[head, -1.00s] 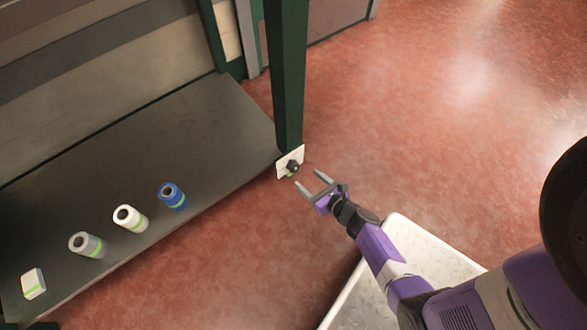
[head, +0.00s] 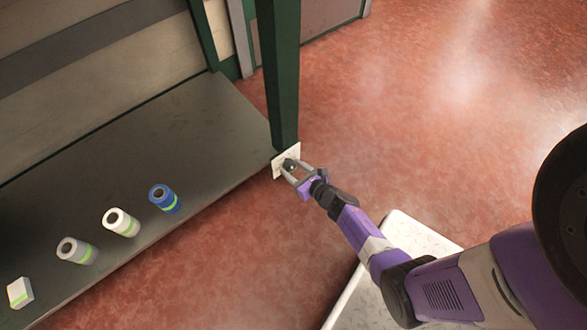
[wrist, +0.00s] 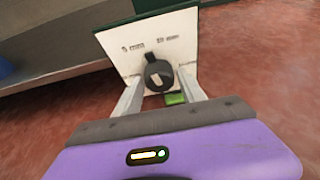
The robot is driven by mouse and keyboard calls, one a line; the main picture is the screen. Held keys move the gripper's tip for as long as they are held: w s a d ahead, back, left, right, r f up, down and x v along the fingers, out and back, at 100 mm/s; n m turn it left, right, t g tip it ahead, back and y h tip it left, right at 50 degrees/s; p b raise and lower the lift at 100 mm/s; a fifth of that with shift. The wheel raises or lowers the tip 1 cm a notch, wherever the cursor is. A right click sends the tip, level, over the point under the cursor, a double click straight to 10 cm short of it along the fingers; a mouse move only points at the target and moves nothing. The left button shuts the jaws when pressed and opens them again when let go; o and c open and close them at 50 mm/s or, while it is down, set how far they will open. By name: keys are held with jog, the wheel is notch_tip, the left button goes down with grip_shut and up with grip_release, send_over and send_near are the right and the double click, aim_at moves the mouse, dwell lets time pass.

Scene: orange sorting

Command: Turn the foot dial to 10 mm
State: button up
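The foot dial (wrist: 158,75) is a black knob on a white plate (wrist: 180,28). The plate carries two printed marks, "5 mm" at upper left and what looks like "10 mm" at upper right. In the head view the dial (head: 289,164) sits on its plate (head: 280,158) at the foot of a dark green post. My gripper (wrist: 160,92) is open, with one finger on each side of the knob; I cannot tell whether they touch it. My gripper also shows in the head view (head: 297,175).
A dark shelf (head: 120,160) on the left bears a blue roll (head: 164,198), two pale rolls (head: 120,222) (head: 76,250) and a small white box (head: 19,292). A green patch (wrist: 175,99) lies below the dial. Open red floor (head: 430,120) lies to the right.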

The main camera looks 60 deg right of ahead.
grip_shut()
jog(key=shift+m+y, duration=0.3)
jog(key=shift+d+m+t+y+p, duration=0.1)
jog(key=shift+m+t+y+p, duration=0.3)
jog(key=shift+m, duration=0.5)
jog(key=m+y+b, duration=0.1)
jog(key=m+b, duration=0.1)
jog(key=shift+f+m+t+y, duration=0.1)
jog(key=shift+m+t+y, duration=0.2)
jog(key=shift+m+y, duration=0.1)
jog(key=shift+s, duration=0.1)
jog(key=shift+o, duration=2.2)
grip_release()
